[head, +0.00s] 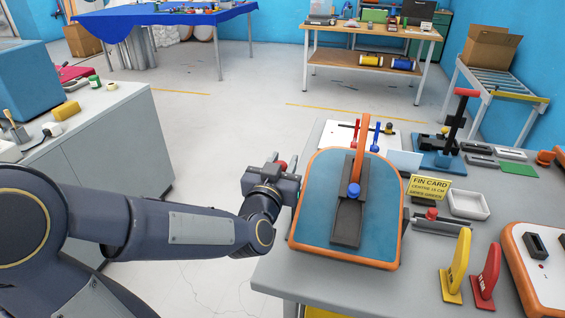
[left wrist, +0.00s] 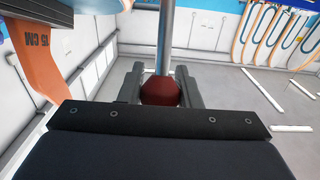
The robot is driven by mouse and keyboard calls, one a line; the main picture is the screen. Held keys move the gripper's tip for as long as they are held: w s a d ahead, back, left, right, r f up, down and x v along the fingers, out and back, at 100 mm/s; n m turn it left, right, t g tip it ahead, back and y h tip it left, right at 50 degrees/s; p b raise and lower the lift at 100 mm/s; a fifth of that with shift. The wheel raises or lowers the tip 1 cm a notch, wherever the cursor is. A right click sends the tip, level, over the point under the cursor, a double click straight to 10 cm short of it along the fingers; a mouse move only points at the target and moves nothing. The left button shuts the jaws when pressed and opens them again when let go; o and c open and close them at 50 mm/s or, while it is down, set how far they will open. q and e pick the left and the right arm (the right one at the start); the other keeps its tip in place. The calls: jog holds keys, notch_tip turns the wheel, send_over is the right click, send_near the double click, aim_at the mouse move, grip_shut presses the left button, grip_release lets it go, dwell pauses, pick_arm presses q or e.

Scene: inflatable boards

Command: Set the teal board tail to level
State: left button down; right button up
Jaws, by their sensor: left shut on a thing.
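The teal board tail (head: 316,205) with an orange rim stands at the near left end of the grey table. Its face looks tilted toward me; I cannot tell the exact angle. A dark fin box (head: 346,222) with a blue knob (head: 354,189) and an upright orange fin (head: 362,140) sits on it. My left gripper (head: 281,172) is at the board's left edge. In the left wrist view its fingers are shut around a red knob (left wrist: 160,92) on a metal rod (left wrist: 165,40). The orange fin there (left wrist: 42,65) reads "15 CM". My right gripper is out of view.
To the right lie a yellow fin card (head: 429,188), a yellow fin (head: 457,265), a red fin (head: 486,272), a white tray (head: 468,205) and another orange-rimmed board (head: 520,238). A blue clamp stand (head: 440,158) stands behind. Open floor lies left of the table.

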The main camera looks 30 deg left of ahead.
pick_arm(q)
jog(key=shift+w+r+p, duration=0.1)
jog(key=shift+r+p, duration=0.1)
jog(key=shift+p, duration=0.2)
jog(key=w+g+p, duration=0.2)
jog(key=p, duration=0.3)
jog(key=w+a+g+h+p, duration=0.1)
jog(key=w+g+p, duration=0.1)
jog(key=p, duration=0.4)
jog(key=shift+w+a, duration=0.1)
jog(key=shift+w, duration=0.3)
jog(key=c, duration=1.4)
grip_release()
jog(key=o, duration=0.3)
jog(key=shift+w+f, duration=0.1)
jog(key=shift+o, duration=0.2)
